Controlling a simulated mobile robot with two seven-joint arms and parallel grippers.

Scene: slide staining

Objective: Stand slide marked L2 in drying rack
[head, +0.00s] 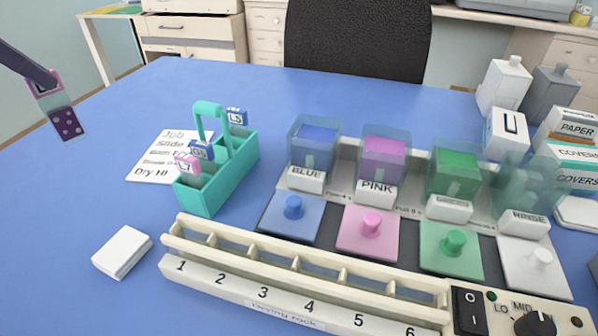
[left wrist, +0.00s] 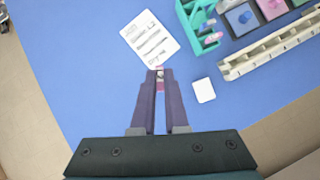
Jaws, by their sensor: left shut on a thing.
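My left gripper (left wrist: 160,75) is shut on a slide (head: 65,122), high over the left part of the table in the head view. The slide hangs tilted, with a pinkish upper part and a purple lower part with darker dots; I cannot read its mark. In the left wrist view only a small pink piece of it shows between the fingertips. The cream drying rack (head: 245,293) lies along the front of the table, with numbered slots and no slide seen in it. It also shows in the left wrist view (left wrist: 270,52). My right gripper is not in view.
A teal slide carrier (head: 215,190) with several labelled slides stands behind the rack. A job card (head: 150,165) lies left of it, and a white block (head: 122,252) left of the rack. Stain jars, such as blue (head: 313,150), stand behind. The table's left side is clear.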

